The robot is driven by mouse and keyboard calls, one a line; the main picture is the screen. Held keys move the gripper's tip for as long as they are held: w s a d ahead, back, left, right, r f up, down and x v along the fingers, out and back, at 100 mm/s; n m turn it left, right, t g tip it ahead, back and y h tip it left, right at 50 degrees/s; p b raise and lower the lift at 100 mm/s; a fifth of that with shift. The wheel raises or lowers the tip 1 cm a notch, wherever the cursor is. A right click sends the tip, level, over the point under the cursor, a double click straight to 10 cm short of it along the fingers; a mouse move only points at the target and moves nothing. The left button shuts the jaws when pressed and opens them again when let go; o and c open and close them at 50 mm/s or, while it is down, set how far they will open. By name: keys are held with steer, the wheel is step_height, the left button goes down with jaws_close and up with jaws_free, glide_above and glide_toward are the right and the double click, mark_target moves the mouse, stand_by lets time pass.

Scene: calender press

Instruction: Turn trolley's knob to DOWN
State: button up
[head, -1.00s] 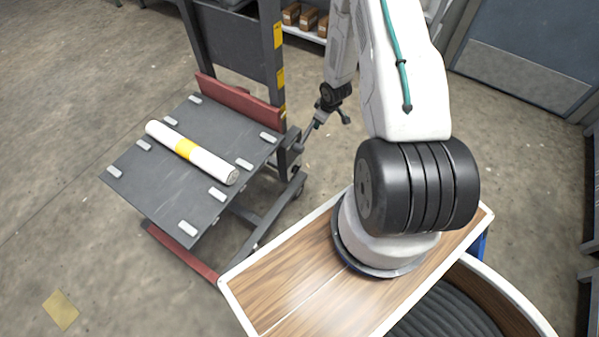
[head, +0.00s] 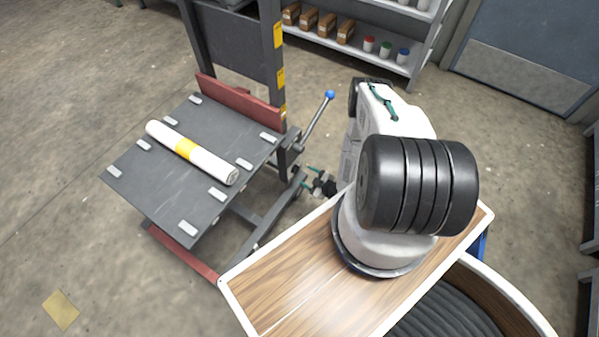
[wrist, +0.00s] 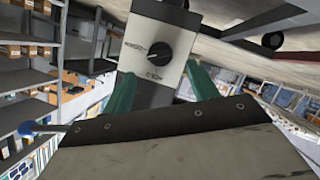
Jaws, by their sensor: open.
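The trolley's knob (wrist: 159,53) is a round black dial on a pale grey panel in the wrist view. Small dark markings lie left of it and below it, too small to read, and I cannot tell its setting. My gripper (wrist: 160,73) is open, its green fingers spread on either side of the panel's lower part, apart from the knob. In the head view my gripper (head: 309,177) is low beside the trolley's right side. The trolley (head: 135,195) has a dark platform; its knob is not visible in the head view.
A white roll with a yellow band (head: 188,150) lies on the platform. A lever with a blue ball (head: 330,95) rises beside the trolley, above my gripper. A shelf with boxes and jars (head: 365,58) stands behind. The floor at left is mostly clear.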

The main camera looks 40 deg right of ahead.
mark_target(298, 171)
steer(key=x, duration=0.6)
steer(key=c, duration=1)
